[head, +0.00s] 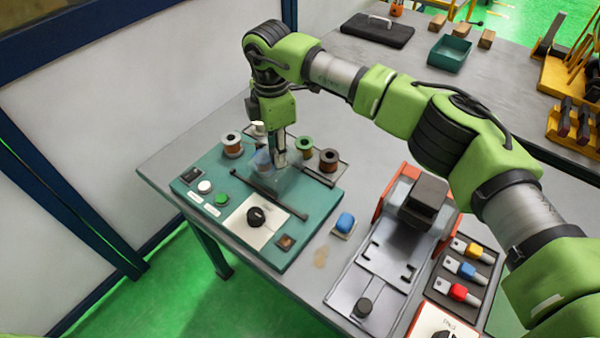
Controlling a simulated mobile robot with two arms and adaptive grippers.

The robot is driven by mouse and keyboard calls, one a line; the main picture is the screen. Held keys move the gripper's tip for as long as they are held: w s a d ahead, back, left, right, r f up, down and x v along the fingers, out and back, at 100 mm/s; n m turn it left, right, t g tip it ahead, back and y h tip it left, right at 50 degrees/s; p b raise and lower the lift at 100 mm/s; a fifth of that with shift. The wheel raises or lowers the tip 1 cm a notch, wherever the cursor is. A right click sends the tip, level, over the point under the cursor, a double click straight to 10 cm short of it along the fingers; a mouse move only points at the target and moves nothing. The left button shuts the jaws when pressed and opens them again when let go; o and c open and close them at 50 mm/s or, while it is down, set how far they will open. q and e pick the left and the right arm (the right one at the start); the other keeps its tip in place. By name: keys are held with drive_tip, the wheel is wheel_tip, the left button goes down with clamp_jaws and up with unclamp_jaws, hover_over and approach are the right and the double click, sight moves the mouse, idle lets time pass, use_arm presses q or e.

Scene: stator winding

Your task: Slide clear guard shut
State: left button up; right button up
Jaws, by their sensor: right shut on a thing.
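The clear guard (292,184) is a see-through piece on the teal winding station (205,219), hard to make out against it. It sits between a long black rail (270,196) in front and a shorter dark rail (319,176) behind. My right gripper (279,160) points down at the station, its fingers shut at the guard's upper part. The fingers hide the exact grip point. My left gripper is not in view.
A grey-and-orange fixture (385,275) stands right.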

sight(266, 153)
drive_tip(key=shift+w+a+b, duration=0.35)
drive_tip(key=shift+w+a, duration=0.2)
drive_tip(key=shift+a, duration=0.15)
drive_tip(key=shift+w+a+b, duration=0.35)
drive_tip(key=shift+w+a, duration=0.15)
drive_tip(key=shift+a, duration=0.2)
drive_tip(key=o, duration=0.8)
drive_tip(key=shift+r, duration=0.1)
drive_tip(key=shift+r+p, duration=1.7)
drive_tip(key=shift+r, duration=1.25)
drive_tip(key=shift+f, duration=0.1)
